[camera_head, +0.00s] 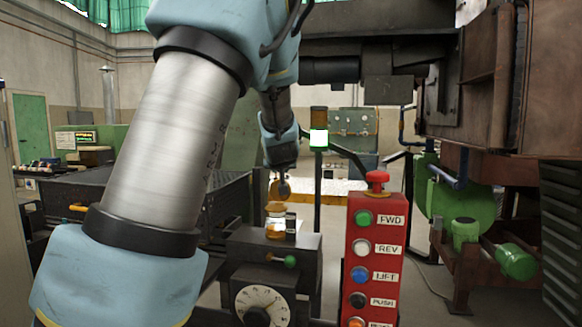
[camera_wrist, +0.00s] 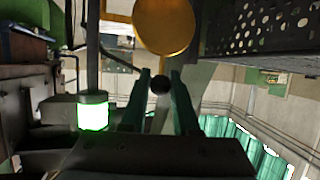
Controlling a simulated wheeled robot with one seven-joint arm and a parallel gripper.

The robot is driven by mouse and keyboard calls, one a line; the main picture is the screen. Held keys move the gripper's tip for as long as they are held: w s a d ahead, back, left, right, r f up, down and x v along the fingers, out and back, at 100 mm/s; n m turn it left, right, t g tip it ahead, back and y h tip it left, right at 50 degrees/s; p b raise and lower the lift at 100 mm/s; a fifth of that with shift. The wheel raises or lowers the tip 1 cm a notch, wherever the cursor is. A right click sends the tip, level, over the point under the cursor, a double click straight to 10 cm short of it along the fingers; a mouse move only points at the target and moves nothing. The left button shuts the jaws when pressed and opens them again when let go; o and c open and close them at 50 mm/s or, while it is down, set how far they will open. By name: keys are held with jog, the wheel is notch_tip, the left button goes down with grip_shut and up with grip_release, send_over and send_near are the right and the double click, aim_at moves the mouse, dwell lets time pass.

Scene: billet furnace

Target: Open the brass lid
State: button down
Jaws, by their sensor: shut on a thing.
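The brass lid (camera_wrist: 165,24) shows in the wrist view as a round golden disc at the top, with a brass piece at its left. A dark round knob (camera_wrist: 160,84) sits between the fingertips of my gripper (camera_wrist: 160,86), just below the disc. My gripper is shut on this knob. In the head view my gripper (camera_head: 284,188) points down and is just above a small brass-and-glass cup (camera_head: 275,226) on a black box. The lid's exact tilt is too small to tell there.
The black box (camera_head: 270,249) carries a dial (camera_head: 262,305) and a green-knobbed lever (camera_head: 290,261). A red button panel (camera_head: 375,250) stands close at the right. A lit signal lamp (camera_head: 319,136) is behind. Rusty machinery (camera_head: 480,100) fills the right side.

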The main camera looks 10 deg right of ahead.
jog(key=shift+s+d+f, duration=0.1)
jog(key=shift+d+f, duration=0.1)
jog(key=shift+f, duration=0.1)
jog(key=c, duration=0.9)
grip_release()
jog(key=shift+c, duration=0.2)
jog(key=shift+o, duration=1.4)
jog(key=shift+a+r, duration=0.1)
jog(key=shift+r, duration=0.05)
jog(key=shift+s+r, duration=0.3)
jog(key=shift+s, duration=0.1)
jog(key=p+v, duration=0.4)
jog(key=v, duration=0.5)
jog(key=shift+s+a, duration=0.2)
jog(key=shift+s, duration=0.2)
